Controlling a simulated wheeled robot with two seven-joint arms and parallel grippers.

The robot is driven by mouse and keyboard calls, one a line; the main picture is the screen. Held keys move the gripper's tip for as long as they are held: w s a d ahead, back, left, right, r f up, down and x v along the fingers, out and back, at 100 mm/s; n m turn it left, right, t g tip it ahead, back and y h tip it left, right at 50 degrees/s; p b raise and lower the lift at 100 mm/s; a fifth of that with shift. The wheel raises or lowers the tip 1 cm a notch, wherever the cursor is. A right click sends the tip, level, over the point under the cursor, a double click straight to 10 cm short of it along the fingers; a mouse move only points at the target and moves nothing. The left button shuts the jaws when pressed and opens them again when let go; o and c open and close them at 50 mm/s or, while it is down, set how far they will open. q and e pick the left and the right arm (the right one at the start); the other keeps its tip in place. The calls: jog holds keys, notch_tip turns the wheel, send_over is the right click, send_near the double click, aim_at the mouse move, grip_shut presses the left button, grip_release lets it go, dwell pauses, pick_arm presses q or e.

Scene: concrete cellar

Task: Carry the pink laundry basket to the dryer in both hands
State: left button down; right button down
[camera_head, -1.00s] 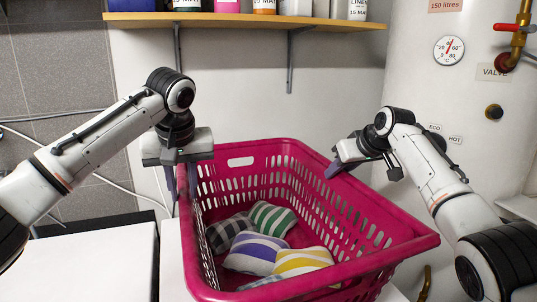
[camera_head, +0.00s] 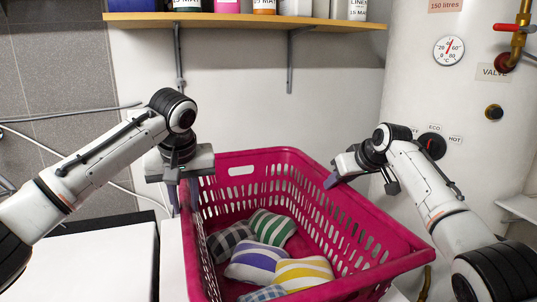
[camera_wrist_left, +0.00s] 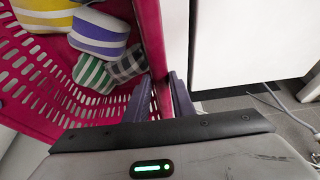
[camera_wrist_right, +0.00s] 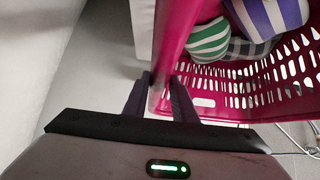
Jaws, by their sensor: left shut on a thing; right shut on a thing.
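The pink laundry basket (camera_head: 260,159) is in the middle of the head view, with slotted walls. Several striped and checked cloth bundles (camera_head: 305,271) lie in it. My left gripper (camera_head: 183,192) is shut on the rim of its left wall; the left wrist view shows the fingers (camera_wrist_left: 168,95) on both sides of that wall. My right gripper (camera_head: 334,180) is shut on the rim of its right wall; the right wrist view shows its fingers (camera_wrist_right: 163,97) astride the rim. No dryer can be made out for certain.
A wooden shelf (camera_head: 240,20) with bottles spans the wall behind. A white water tank (camera_head: 430,90) with a gauge and valve stands at the right. A white-topped unit (camera_head: 90,265) is at the lower left, close to the basket.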

pick_arm(q)
jog(key=shift+d+f, duration=0.1)
jog(key=shift+f, duration=0.05)
pick_arm(e)
jog(key=shift+w+f, duration=0.1)
pick_arm(q)
jog(key=c, duration=1.4)
grip_release()
jog(key=shift+c, duration=0.2)
jog(key=shift+s+f, duration=0.1)
jog(key=shift+f, duration=0.05)
pick_arm(e)
jog(key=c, duration=1.4)
grip_release()
jog(key=shift+f, duration=0.2)
pick_arm(q)
jog(key=shift+b+v, duration=0.35)
jog(key=shift+v, duration=1.25)
pick_arm(e)
jog(key=shift+f, duration=0.25)
pick_arm(q)
jog(key=shift+v, duration=2.9)
pick_arm(e)
jog(key=shift+s+r, duration=0.15)
jog(key=shift+s, duration=0.05)
